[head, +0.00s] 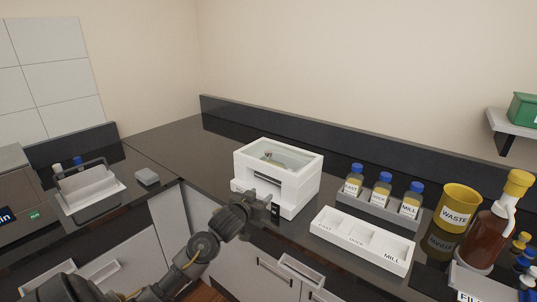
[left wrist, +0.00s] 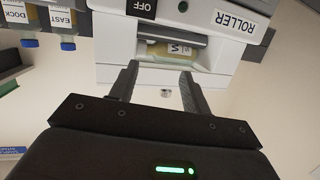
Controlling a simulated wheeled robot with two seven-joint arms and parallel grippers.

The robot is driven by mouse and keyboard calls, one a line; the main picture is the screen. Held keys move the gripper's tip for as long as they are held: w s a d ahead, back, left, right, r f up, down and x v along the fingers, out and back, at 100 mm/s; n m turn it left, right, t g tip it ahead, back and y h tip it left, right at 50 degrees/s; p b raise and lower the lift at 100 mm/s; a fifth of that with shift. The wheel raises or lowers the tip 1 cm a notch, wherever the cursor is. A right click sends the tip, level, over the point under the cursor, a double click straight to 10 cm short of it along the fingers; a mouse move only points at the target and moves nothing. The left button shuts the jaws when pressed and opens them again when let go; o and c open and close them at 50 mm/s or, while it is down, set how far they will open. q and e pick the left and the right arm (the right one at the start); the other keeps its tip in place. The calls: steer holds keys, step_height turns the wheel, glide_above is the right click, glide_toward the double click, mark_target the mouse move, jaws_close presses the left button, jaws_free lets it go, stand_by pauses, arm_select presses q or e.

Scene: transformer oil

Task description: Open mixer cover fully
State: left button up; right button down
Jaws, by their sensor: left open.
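The mixer (head: 300,192) is a white box-shaped machine on the dark counter, in the middle of the head view. Its cover (head: 295,158) is a see-through panel in a white frame and lies flat on top. My left gripper (head: 262,203) is at the mixer's front left, low against its front face in the picture; whether it touches cannot be told. In the left wrist view, the open, empty fingers (left wrist: 160,85) point at the mixer front (left wrist: 110,45), which has labels OFF and ROLLER. A labelled bottle (left wrist: 172,49) shows inside the front opening. My right gripper is not in view.
A white sectioned tray (head: 345,250) lies right of the mixer. Behind it, blue-capped bottles stand in a rack (head: 375,212). A yellow WASTE cup (head: 458,208) and a brown bottle (head: 485,235) are farther right. A basket-like holder (head: 90,190) stands at left. Counter left of the mixer is mostly clear.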

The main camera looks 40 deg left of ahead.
mark_target(267, 154)
arm_select(q)
steer(key=w+a+r+t, duration=0.2)
steer(key=w+a+r, duration=0.15)
steer(key=r, duration=0.55)
steer(key=shift+n+y, duration=0.4)
steer(key=p+x, duration=0.1)
steer(key=x, duration=0.6)
steer(key=p+x, duration=0.1)
steer(key=x, duration=0.2)
steer(key=shift+w+a+r+p, duration=0.1)
steer(key=shift+w+a+p, duration=0.1)
steer(key=shift+a+p, duration=0.1)
steer(key=shift+c, duration=0.3)
jaws_close()
